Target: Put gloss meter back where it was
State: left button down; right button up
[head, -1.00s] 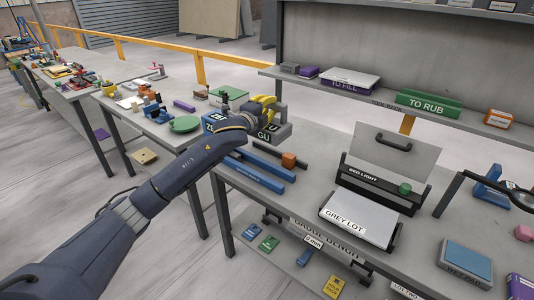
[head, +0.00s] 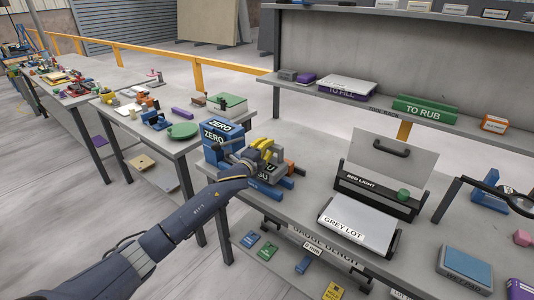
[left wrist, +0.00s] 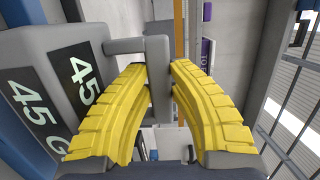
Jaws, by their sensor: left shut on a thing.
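The gloss meter (head: 270,166) is a grey box with a dark display; the left wrist view shows "45" and part of "GU" on its body (left wrist: 62,42). My left gripper (head: 265,147) has its yellow fingers shut on the meter's grey handle; in the left wrist view the fingers (left wrist: 160,75) press on the handle from both sides. The meter is over the blue rails (head: 264,190) at the bench's left end; the arm hides part of it, and I cannot tell whether it touches them. My right gripper is not in view.
A blue block marked ZERO (head: 213,134) stands just left of the meter. A shelf (head: 345,98) runs behind.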

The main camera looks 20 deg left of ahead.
pick_arm(q)
jog(key=shift+f, duration=1.15)
jog(key=shift+f, duration=0.1)
jog(key=c, duration=1.3)
grip_release()
jog(key=shift+f, duration=0.15)
jog(key=shift+c, duration=0.2)
